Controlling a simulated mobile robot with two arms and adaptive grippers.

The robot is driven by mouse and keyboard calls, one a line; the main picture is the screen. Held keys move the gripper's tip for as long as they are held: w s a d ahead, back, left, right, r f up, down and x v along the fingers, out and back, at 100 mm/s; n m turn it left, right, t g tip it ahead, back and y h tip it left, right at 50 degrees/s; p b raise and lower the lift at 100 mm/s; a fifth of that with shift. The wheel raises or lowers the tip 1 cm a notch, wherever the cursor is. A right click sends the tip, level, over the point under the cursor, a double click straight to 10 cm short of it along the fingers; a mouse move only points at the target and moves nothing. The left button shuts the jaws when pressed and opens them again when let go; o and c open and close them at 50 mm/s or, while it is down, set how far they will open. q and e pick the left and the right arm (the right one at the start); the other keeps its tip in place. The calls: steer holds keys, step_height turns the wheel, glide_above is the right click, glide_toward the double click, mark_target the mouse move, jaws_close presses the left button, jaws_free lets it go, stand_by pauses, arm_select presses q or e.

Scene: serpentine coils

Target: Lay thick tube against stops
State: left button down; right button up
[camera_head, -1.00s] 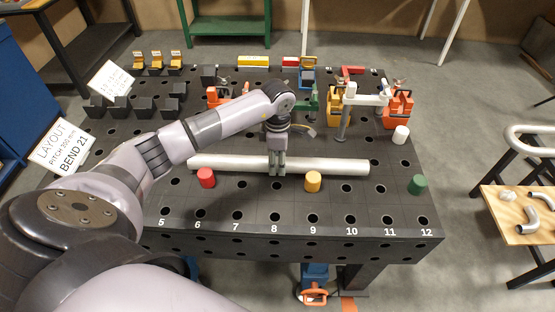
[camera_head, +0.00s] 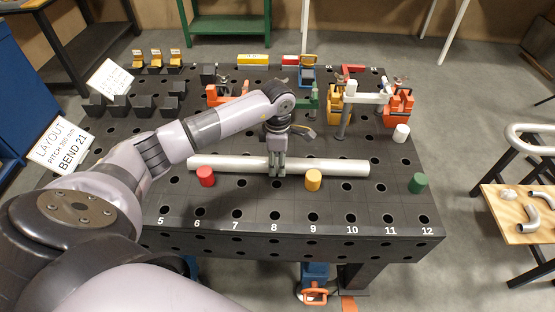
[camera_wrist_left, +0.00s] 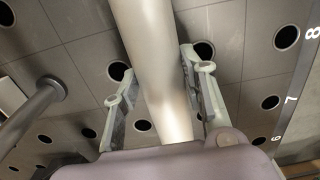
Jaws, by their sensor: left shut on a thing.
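A thick silver tube (camera_head: 325,167) lies left to right across the front half of the dark perforated table. My left gripper (camera_head: 277,173) points down onto its middle and is shut on it; in the left wrist view the tube (camera_wrist_left: 152,60) runs between the two fingers (camera_wrist_left: 160,95). The stops look like short coloured cylinders: a red one (camera_head: 205,176) and a yellow one (camera_head: 313,180) stand just in front of the tube. Whether the tube touches them I cannot tell. A green cylinder (camera_head: 417,183) stands right of the tube's end. My right gripper is not in view.
The table (camera_head: 300,215) is bare along its numbered front edge. Orange and yellow clamps (camera_head: 398,108) and a white cylinder (camera_head: 401,133) stand behind at right. Black blocks (camera_head: 145,107) line the back left. A wooden board with bent tubes (camera_head: 520,215) is off to the right.

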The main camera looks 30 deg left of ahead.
mark_target(277, 162)
arm_select(q)
steer(key=shift+s+d, duration=0.15)
stand_by(0.3)
steer(key=c, duration=1.3)
jaws_free()
steer(key=shift+c, duration=0.2)
steer(key=o, duration=0.4)
steer(key=shift+s+r, duration=0.1)
steer(key=shift+s, duration=0.05)
steer(key=shift+f, duration=0.2)
step_height(277, 162, up, 12)
steer(key=shift+r, duration=0.15)
